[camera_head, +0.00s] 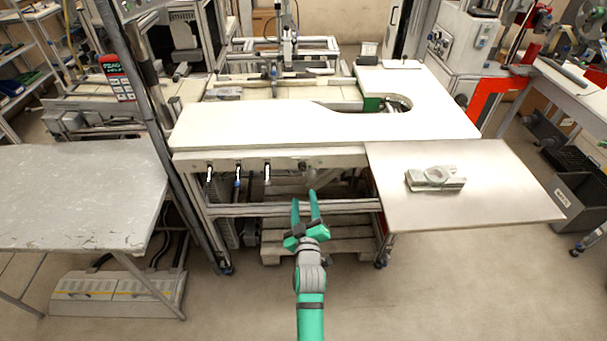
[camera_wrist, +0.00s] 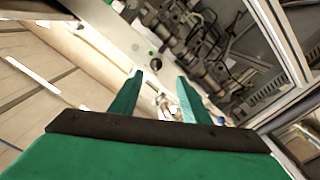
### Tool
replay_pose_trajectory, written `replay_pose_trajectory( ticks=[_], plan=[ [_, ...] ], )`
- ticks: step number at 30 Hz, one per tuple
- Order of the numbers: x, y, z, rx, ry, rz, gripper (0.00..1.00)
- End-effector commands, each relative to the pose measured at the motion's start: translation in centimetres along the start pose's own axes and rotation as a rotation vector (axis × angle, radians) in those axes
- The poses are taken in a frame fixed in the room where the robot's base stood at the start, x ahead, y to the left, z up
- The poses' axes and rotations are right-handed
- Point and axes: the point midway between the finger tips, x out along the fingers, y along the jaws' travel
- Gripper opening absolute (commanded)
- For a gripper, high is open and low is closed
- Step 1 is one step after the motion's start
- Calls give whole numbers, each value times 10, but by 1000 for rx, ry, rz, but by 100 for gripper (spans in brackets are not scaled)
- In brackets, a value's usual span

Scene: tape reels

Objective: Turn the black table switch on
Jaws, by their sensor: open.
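My gripper (camera_head: 305,197) is open and empty, with its green fingers pointing toward the front panel of the white workbench (camera_head: 330,125). It sits in front of and below that panel. In the wrist view, the open fingertips (camera_wrist: 160,76) have a small round black knob (camera_wrist: 155,65) on a pale panel between and beyond them, apart from both. This looks like the black table switch, but its on or off position is too small to tell. In the head view, a small dark fitting (camera_head: 302,165) shows on the panel above the gripper; I cannot tell if it is the same knob.
A metal side table (camera_head: 480,205) with a grey metal part (camera_head: 436,179) stands right. A worn grey table (camera_head: 75,195) stands left. Bench legs and a lower rail flank the gripper; the floor in front is clear.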

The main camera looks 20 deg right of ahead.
Motion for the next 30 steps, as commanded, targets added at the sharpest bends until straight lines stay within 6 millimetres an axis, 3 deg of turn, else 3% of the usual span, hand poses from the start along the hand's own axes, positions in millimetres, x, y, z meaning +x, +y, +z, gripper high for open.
replay_pose_trajectory(
  ticks=[10,21,30],
  plan=[
    [33,8,-5,-12,2,7,43],
    [94,9,-6,-10,3,8,43],
    [118,9,-5,-10,2,7,43]
  ],
)
